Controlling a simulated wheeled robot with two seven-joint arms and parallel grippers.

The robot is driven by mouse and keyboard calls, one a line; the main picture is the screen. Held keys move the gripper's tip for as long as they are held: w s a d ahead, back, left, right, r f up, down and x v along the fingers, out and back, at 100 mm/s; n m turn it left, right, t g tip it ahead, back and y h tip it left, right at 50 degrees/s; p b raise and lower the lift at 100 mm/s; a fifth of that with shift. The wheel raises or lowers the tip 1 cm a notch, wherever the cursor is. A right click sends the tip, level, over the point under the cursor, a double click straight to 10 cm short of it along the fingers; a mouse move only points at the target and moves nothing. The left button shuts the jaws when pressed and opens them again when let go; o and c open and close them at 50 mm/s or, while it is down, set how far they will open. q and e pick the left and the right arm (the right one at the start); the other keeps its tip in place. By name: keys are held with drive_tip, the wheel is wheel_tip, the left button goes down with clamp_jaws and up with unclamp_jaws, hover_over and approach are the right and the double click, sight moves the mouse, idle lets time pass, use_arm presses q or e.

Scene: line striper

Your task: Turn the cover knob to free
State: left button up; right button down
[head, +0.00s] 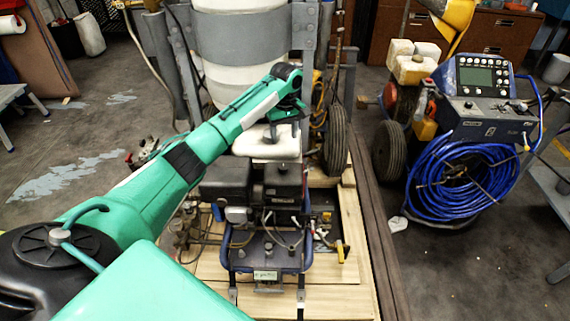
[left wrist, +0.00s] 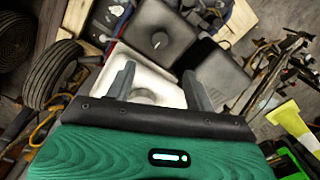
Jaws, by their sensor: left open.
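In the left wrist view, a dark grey engine cover (left wrist: 172,22) carries a small round knob (left wrist: 160,40) near its middle. The same cover appears to be the right-hand dark box (head: 283,178) on the engine in the head view, where I cannot make out the knob. My left gripper (left wrist: 158,80) is open and empty, its fingers over the white tank (left wrist: 158,78) with its round cap (left wrist: 143,97). The knob lies beyond the fingertips, apart from them. In the head view my left gripper (head: 284,118) is above the white tank (head: 268,144). My right gripper is out of view.
The line striper stands on a wooden pallet (head: 325,298), with a black tyre (head: 335,138) beside the tank. A second dark box (left wrist: 222,75) sits beside the cover. A machine with a coiled blue hose (head: 460,180) stands at right. Floor at left is largely clear.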

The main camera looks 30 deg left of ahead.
sight(283, 166)
use_arm(q)
drive_tip(key=f, duration=1.3)
drive_tip(key=shift+s, duration=0.2)
drive_tip(key=shift+c, duration=0.2)
drive_tip(key=c, duration=0.9)
